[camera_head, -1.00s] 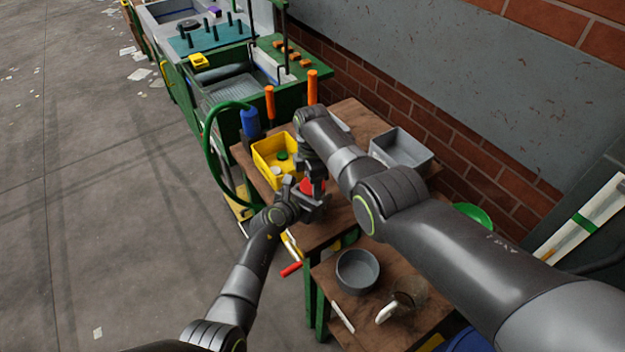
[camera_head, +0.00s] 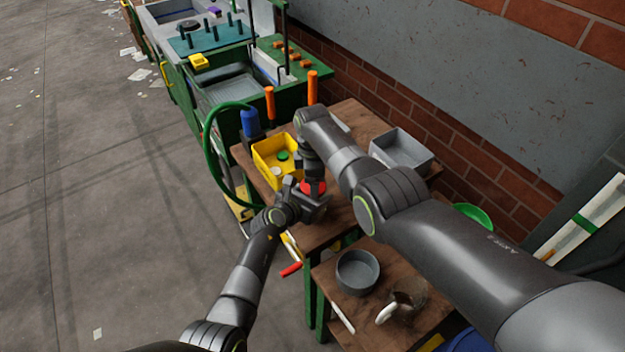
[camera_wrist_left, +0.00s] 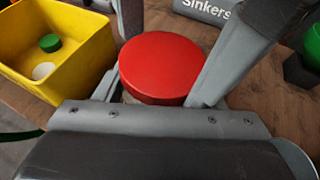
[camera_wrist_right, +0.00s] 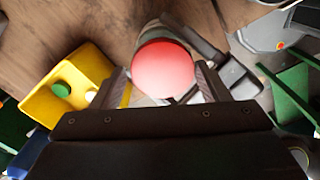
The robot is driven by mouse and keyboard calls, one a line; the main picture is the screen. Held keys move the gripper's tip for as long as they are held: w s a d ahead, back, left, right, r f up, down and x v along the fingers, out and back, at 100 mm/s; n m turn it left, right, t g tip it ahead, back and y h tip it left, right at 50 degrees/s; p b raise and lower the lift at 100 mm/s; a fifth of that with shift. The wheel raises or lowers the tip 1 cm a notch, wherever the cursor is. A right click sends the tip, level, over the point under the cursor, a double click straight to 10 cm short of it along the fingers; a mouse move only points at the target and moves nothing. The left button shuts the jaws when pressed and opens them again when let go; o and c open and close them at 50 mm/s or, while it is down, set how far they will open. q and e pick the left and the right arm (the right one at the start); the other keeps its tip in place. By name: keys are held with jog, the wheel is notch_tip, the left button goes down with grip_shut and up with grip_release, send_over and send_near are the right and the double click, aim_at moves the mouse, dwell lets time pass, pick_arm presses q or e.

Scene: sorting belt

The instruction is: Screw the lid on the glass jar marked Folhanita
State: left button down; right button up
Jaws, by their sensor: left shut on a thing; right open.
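A red lid (camera_head: 313,188) sits on top of a jar over the wooden table. In the left wrist view the lid (camera_wrist_left: 160,67) looks level; the jar below is almost wholly hidden, and I cannot read its marking. My left gripper (camera_head: 312,201) is shut on the jar, its fingers on either side just under the lid. My right gripper (camera_head: 311,174) is above, pointing down. In the right wrist view its fingers (camera_wrist_right: 163,82) are open, one on each side of the lid (camera_wrist_right: 163,68). I cannot tell how far the lid is threaded.
A yellow bin (camera_head: 268,150) with a green lid and a white lid stands left of the jar. A grey bin (camera_head: 402,150) is at the back right. A grey thing marked "Sinkers" (camera_wrist_left: 207,9) lies close by. A round grey bowl (camera_head: 357,271) and a mug stand on the lower table.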

jog(key=shift+s+a+r, duration=0.15)
jog(key=shift+r, duration=2.05)
jog(key=shift+o, duration=0.4)
jog(key=shift+r+n, duration=0.4)
jog(key=shift+n, duration=0.1)
notch_tip(320, 180, up, 3)
jog(key=n, duration=0.4)
jog(key=shift+r+n, duration=0.1)
jog(key=shift+n, duration=0.3)
jog(key=shift+f, duration=4.05)
